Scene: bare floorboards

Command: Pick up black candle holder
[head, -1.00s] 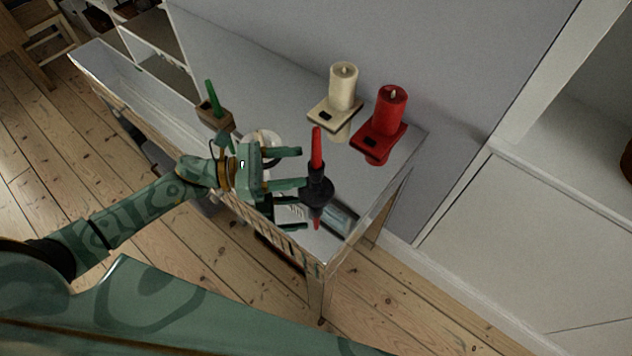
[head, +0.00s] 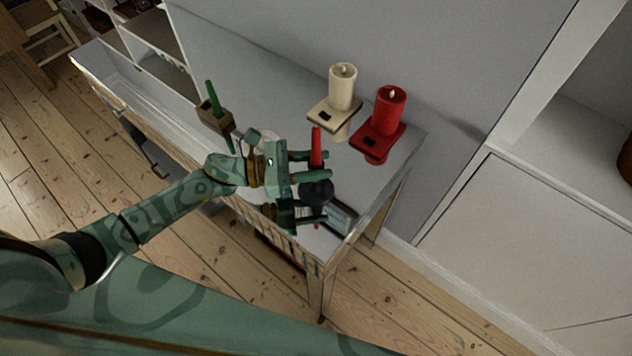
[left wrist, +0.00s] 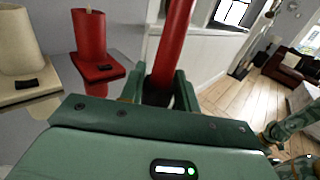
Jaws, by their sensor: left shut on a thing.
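The black candle holder (head: 317,192) with a red taper candle (head: 316,146) stands near the front right of the white table. My left gripper (head: 322,178) reaches in from the left and is shut on the black candle holder, its fingers hiding part of it. In the left wrist view the red taper candle (left wrist: 172,45) rises between the gripper's fingers (left wrist: 158,88); a dark bit of the holder shows at its base. I cannot tell if the holder touches the table.
A red candle on a red holder (head: 376,146) and a cream candle on a cream holder (head: 335,111) stand behind. The wall borders the back.

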